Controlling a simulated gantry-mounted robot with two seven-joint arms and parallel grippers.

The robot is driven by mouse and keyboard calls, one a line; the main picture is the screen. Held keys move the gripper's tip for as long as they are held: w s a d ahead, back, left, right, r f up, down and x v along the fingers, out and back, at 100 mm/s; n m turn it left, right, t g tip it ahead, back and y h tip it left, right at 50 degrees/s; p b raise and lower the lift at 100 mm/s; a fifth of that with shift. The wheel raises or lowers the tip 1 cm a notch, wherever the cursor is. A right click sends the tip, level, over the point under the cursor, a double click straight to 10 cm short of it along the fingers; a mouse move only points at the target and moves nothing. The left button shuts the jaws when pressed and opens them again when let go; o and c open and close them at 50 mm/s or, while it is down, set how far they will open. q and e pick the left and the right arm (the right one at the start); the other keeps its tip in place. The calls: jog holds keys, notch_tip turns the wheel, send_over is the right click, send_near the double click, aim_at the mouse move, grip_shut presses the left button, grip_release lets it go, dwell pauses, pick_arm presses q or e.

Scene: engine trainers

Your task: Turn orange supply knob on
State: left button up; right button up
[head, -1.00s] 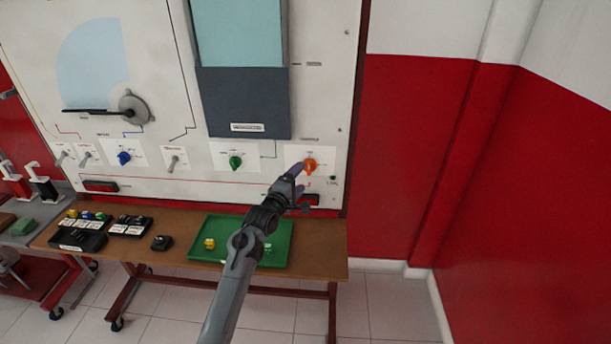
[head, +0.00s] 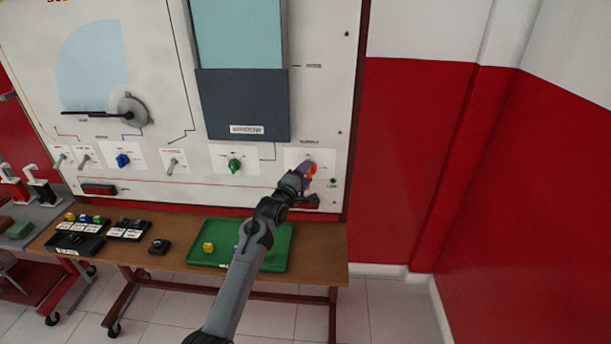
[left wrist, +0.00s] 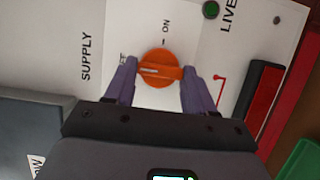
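The orange supply knob (head: 312,169) is on the white panel, partly hidden behind my left gripper (head: 305,174) in the head view. In the left wrist view the orange knob (left wrist: 160,71) has a raised bar with a white line pointing left toward a partly covered label. The ON mark (left wrist: 166,27) is above the knob, away from the line. My left gripper (left wrist: 160,78) has its purple fingers apart, one on each side of the knob. A small gap shows on the left; contact on the right is unclear. My right gripper is not in view.
A green indicator (left wrist: 211,9) is beside the knob's label plate. A green knob (head: 234,165) and a blue knob (head: 122,160) are farther left. Below, a table holds a green tray (head: 205,254) with a yellow piece (head: 208,247). A red wall (head: 415,160) is to the right.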

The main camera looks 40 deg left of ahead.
pick_arm(q)
jog(key=c, duration=0.5)
jog(key=m+g+y+p, duration=0.1)
jog(key=m+g+p, duration=0.1)
jog(key=m+p, duration=0.2)
jog(key=m+g+y+p, duration=0.1)
jog(key=m+g+p, duration=0.1)
jog(key=m+p, duration=0.2)
jog(key=r+m+g+y+p, duration=0.1)
jog(key=m+p, duration=0.3)
jog(key=p, duration=0.5)
jog(key=shift+w+d+m+g+y, duration=0.3)
jog(key=shift+d+g, duration=0.1)
jog(key=shift+g, duration=0.1)
jog(key=shift+f+m, duration=0.1)
jog(key=shift+m, duration=0.3)
jog(key=o, duration=1)
